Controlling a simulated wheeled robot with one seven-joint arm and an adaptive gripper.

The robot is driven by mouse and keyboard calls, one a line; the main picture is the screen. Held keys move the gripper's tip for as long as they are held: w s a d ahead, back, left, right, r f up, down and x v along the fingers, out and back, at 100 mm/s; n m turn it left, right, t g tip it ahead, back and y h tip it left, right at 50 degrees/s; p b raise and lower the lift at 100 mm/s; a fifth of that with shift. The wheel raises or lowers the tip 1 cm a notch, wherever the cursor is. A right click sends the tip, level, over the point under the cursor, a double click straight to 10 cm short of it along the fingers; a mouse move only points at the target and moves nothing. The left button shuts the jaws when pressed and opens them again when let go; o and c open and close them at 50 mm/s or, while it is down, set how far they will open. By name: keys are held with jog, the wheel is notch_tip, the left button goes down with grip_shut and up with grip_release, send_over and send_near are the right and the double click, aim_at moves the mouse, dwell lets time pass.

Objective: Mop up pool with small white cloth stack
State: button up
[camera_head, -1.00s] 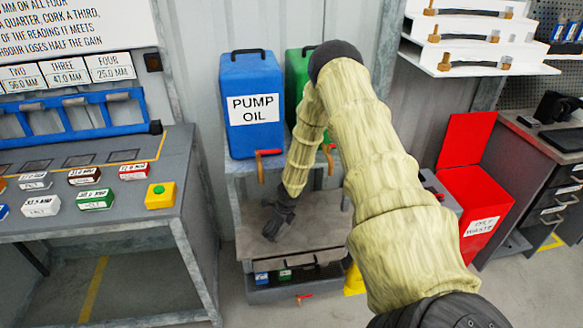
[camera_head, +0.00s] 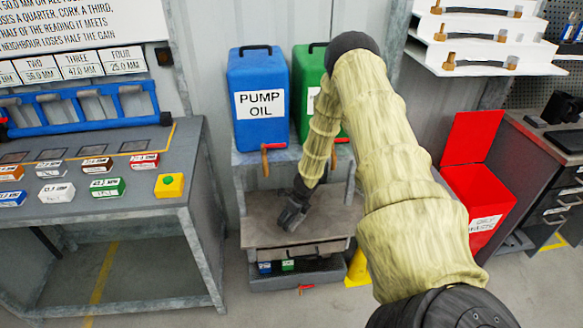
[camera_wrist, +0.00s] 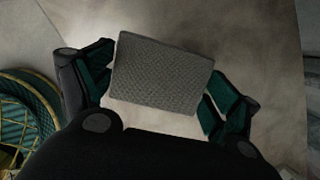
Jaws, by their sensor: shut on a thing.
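My gripper (camera_head: 292,213) is low over the brownish-grey shelf (camera_head: 335,212) of the metal stand, under the drums. In the wrist view, my gripper (camera_wrist: 158,92) has its dark green-padded fingers on either side of a small pale grey, woven-textured cloth stack (camera_wrist: 160,72). It is shut on the stack, which looks roughly flat and rectangular. The head view is too small to show the cloth clearly. The shelf surface in the wrist view has brownish, unevenly shaded patches. I cannot make out a clear pool edge, and the part beneath the cloth is hidden.
A blue pump oil drum (camera_head: 258,98) and a green drum (camera_head: 308,85) stand above the shelf, with red-handled taps. A red waste bin (camera_head: 475,195) is to the right. A grey bench (camera_head: 195,185) is to the left. A green woven round object (camera_wrist: 30,115) shows in the wrist view.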

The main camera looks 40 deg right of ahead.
jog(key=shift+p+v, duration=0.45)
jog(key=shift+v, duration=0.45)
jog(key=shift+w+r+p, duration=0.1)
jog(key=shift+r+p, duration=0.5)
jog(key=shift+p, duration=0.1)
jog(key=shift+r+p, duration=1.4)
jog(key=shift+r, duration=0.3)
